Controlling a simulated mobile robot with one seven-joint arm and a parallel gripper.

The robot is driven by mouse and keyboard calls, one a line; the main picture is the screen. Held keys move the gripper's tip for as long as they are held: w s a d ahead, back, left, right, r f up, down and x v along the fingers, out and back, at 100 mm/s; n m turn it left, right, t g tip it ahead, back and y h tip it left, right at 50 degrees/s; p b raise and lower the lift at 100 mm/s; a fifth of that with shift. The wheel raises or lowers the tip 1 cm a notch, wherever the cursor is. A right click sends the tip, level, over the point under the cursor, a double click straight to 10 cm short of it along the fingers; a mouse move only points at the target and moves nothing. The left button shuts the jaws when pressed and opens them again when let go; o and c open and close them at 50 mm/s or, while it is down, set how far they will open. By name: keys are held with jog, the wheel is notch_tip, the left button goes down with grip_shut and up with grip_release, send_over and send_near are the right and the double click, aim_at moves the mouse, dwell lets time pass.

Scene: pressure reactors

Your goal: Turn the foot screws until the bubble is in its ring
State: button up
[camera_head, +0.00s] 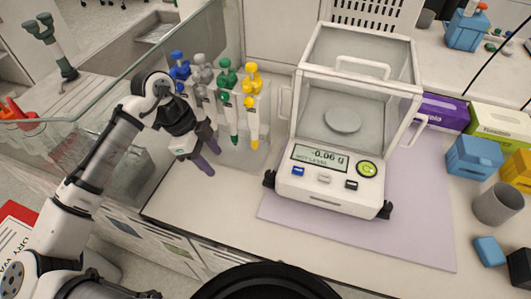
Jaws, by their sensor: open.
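The balance (325,190) stands on a lilac mat (420,235), with a clear draft shield over its round pan (342,120). Its display (320,156) reads -0.06 g, with small text below that looks like "NOT LEVEL". The round green bubble level (367,169) is at the right of the front panel; the bubble is too small to place surely against its ring. A black foot screw (269,179) shows at the front left corner and another foot screw (385,210) at the front right. My gripper (211,160), with purple fingers, is open and empty, left of the balance and apart from it.
Several pipettes (228,100) hang on a stand just behind my gripper. A glass pane (130,60) is at the left. Blue boxes (473,157), a grey cup (498,204) and purple and green cartons are at the right. The bench front left of the mat is clear.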

jog(key=p, duration=0.4)
send_near(268, 174)
jog(key=x, duration=0.5)
jog(key=shift+p+x, duration=0.3)
jog(key=shift+x, duration=0.8)
jog(key=shift+w+d+f, duration=0.1)
jog(key=shift+d+f, duration=0.1)
jog(key=shift+f, duration=0.35)
jog(key=c, duration=1)
jog(key=shift+o, duration=0.2)
jog(key=shift+f+n+b, duration=0.1)
jog(key=shift+n+b, duration=0.2)
jog(key=shift+n, duration=0.2)
jog(key=shift+n+t, duration=0.3)
